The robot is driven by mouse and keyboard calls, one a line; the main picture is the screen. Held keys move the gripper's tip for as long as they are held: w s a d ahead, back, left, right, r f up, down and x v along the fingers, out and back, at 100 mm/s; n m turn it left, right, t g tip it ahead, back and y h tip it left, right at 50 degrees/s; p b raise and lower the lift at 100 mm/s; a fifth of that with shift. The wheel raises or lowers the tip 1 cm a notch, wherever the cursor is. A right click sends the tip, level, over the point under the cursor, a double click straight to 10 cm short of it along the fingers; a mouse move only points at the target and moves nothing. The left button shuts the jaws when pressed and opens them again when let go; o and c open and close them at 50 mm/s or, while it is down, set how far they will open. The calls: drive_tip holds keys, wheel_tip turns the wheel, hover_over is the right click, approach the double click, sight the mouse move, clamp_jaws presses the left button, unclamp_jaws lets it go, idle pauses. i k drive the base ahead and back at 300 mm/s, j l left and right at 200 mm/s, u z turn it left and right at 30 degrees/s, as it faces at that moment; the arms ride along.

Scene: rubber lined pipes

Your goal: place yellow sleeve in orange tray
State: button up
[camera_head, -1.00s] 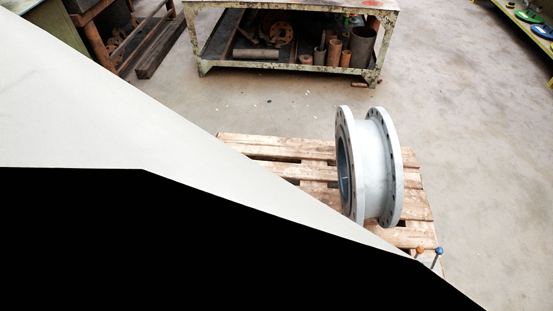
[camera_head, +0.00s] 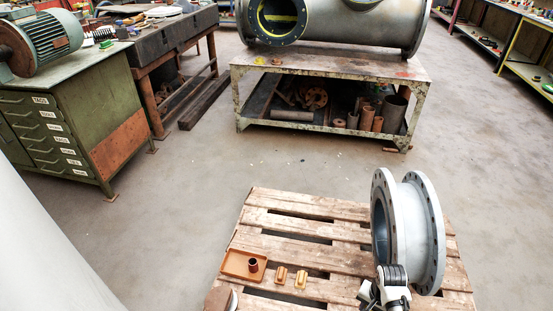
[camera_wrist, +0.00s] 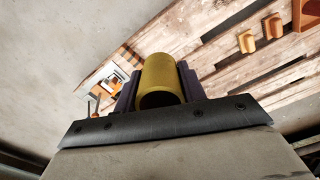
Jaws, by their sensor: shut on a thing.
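A yellow sleeve (camera_wrist: 158,78) sits between the two dark fingers of my gripper (camera_wrist: 160,72) in the wrist view. The gripper is shut on it, and its round open end faces the camera. The orange tray (camera_head: 232,267) lies flat on the left part of the wooden pallet in the head view, with a small brown tube standing in it. A corner of the tray (camera_wrist: 311,14) shows at the top right of the wrist view, apart from my gripper.
Two small orange-yellow pieces (camera_head: 290,277) stand on the pallet (camera_head: 305,240) right of the tray. A large grey flanged pipe (camera_head: 408,232) stands at the pallet's right side. A workbench (camera_head: 330,68) stands behind. The floor between is clear.

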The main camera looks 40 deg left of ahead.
sight(236, 264)
drive_tip(key=j+u, duration=0.1)
drive_tip(key=u, duration=0.95)
drive_tip(key=i+j, duration=0.2)
drive_tip(key=i, duration=0.2)
drive_tip(key=i+j+u, duration=0.1)
drive_tip(key=i+j, duration=0.15)
drive_tip(key=i, duration=0.1)
